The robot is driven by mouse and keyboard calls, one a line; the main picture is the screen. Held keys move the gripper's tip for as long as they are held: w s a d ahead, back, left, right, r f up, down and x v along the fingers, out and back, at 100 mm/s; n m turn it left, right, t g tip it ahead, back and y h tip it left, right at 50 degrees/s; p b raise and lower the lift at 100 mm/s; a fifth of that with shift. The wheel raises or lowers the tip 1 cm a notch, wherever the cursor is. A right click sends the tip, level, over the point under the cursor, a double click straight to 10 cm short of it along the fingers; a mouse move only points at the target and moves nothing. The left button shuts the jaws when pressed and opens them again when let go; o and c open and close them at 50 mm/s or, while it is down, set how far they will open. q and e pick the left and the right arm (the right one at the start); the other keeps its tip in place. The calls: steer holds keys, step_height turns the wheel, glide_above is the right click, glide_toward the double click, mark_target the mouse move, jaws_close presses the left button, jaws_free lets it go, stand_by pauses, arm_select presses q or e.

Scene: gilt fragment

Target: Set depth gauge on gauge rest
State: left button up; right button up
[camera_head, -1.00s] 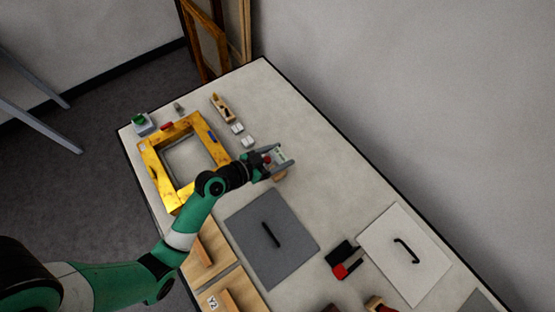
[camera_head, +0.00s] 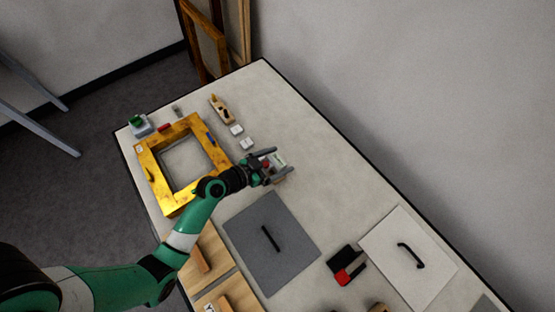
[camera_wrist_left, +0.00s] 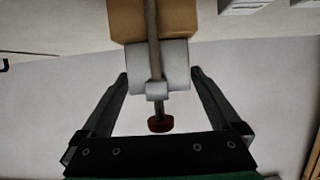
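The depth gauge shows in the left wrist view as a pale body (camera_wrist_left: 176,68) with a grey rod and a red knob (camera_wrist_left: 160,124). It lies over a tan wooden block, which looks like the gauge rest (camera_wrist_left: 125,22). In the head view the gauge (camera_head: 279,160) is small, between the fingers. My left gripper (camera_head: 284,161) is open, its fingers spread on either side of the gauge body (camera_wrist_left: 159,74), tips close to its sides. Whether a fingertip touches it is hard to tell. My right gripper is out of view.
A yellow frame (camera_head: 146,166) lies left of the gripper. Two small white blocks (camera_head: 246,144) and a wooden plane-like tool (camera_head: 221,109) lie behind. A grey panel (camera_head: 290,246) and a white panel (camera_head: 432,267), both with black handles, lie in front and right. Table between is clear.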

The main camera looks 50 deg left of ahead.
arm_select(q)
steer(key=shift+r, duration=0.1)
steer(key=shift+s+r, duration=0.15)
steer(key=shift+s, duration=0.05)
steer(key=p+v, duration=0.2)
steer(key=v, duration=0.9)
steer(key=shift+s+r+p, duration=0.15)
steer(key=shift+s+p, duration=0.1)
steer(key=shift+p, duration=0.15)
steer(key=shift+a, duration=0.1)
